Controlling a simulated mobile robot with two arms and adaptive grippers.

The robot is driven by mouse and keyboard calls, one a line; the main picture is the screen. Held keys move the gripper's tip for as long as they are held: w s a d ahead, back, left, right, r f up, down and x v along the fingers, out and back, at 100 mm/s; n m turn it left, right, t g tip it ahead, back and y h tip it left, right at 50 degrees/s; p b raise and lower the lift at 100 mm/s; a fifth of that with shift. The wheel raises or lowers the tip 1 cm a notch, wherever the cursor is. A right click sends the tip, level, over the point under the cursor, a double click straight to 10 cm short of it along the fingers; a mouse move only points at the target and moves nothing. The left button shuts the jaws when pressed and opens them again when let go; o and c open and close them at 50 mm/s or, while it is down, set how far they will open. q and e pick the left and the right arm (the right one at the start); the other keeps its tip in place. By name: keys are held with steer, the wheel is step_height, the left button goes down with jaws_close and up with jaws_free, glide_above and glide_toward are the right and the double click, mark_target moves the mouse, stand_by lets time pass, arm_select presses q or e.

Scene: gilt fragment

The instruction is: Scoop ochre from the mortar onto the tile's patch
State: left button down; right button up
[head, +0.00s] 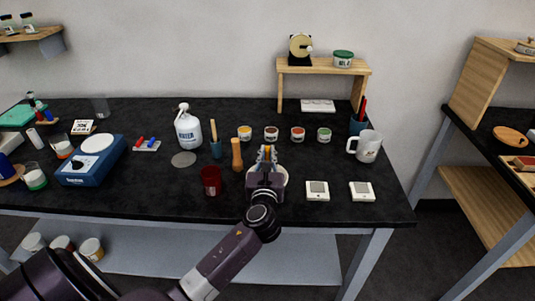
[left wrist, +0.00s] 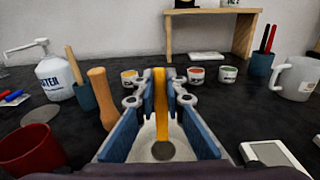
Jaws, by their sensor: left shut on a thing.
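My left gripper (head: 267,156) is shut on a slim ochre-yellow tool (left wrist: 161,104), which stands between its blue-padded fingers; its lower end is hard to make out. The gripper is over a white bowl, the mortar (head: 284,178), which is largely hidden behind my arm. In the left wrist view the mortar (left wrist: 178,138) shows below the fingers, with a round grey area at its bottom. Two small white tiles with grey patches lie to the right: a nearer tile (head: 317,197) and a farther-right tile (head: 361,197). My right gripper is not in view.
A wooden pestle-like piece (head: 237,154) and a red cup (head: 211,182) stand left of the mortar. Several small pigment jars (head: 271,134) stand behind it. A white mug (head: 368,147) stands behind the tiles. A wooden shelf (head: 325,67) stands at the back.

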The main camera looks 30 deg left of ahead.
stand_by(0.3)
arm_select(q)
steer(key=shift+f+b, duration=0.5)
steer(key=shift+f, duration=0.35)
stand_by(1.0)
steer(key=shift+r, duration=0.1)
step_height(320, 180, up, 7)
steer(key=p, duration=0.8)
steer(key=shift+d, duration=0.1)
stand_by(0.7)
